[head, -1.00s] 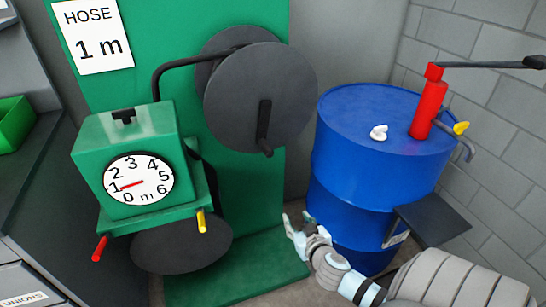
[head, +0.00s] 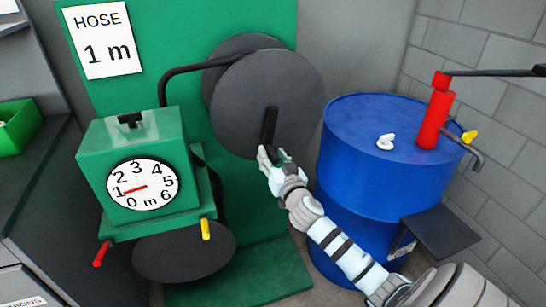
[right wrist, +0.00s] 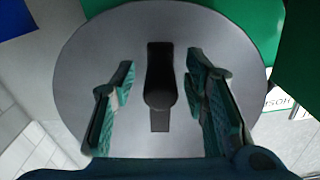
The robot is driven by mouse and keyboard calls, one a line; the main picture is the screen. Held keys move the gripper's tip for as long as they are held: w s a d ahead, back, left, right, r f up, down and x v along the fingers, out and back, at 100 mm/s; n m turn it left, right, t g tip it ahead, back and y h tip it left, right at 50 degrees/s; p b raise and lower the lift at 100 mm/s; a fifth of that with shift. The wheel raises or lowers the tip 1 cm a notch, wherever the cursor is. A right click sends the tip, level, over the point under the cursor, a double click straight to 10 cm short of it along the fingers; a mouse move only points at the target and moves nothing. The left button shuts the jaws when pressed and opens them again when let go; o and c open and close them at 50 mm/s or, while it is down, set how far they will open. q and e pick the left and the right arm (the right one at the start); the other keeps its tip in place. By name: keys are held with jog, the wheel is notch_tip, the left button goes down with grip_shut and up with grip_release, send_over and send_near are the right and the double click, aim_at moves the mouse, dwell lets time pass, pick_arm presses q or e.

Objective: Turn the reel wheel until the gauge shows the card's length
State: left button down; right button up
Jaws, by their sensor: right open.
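The dark grey reel wheel (head: 240,100) stands in front of a green panel. Its black crank handle (head: 268,128) hangs down from the wheel's middle. The white gauge (head: 143,184) on the green box has a scale from 0 to 6 m, and its red needle points near 1. The card (head: 104,42) reads "HOSE 1 m". My right gripper (head: 270,154) is open at the lower end of the handle. In the right wrist view the handle (right wrist: 160,85) stands between the two open fingers (right wrist: 163,85), with gaps on both sides. My left gripper is not in view.
A blue drum (head: 365,165) with a red pump (head: 435,115) stands right of the reel. A small dark shelf (head: 440,235) juts out at its front. A green bin (head: 15,125) sits at the far left. A red handle (head: 101,255) and yellow handle (head: 206,229) stick out below the gauge box.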

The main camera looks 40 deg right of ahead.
grip_shut()
jog(key=shift+w+a, duration=0.1)
jog(key=shift+a, duration=0.1)
jog(key=a+m, duration=0.1)
jog(key=m, duration=0.1)
jog(key=w+a+r+m+b, duration=0.1)
jog(key=a+r+m, duration=0.1)
jog(key=a+m, duration=0.1)
jog(key=shift+w+a+r+m+b, duration=0.1)
jog(key=shift+w+m+b, duration=0.1)
jog(key=shift+m+b, duration=0.15)
grip_release()
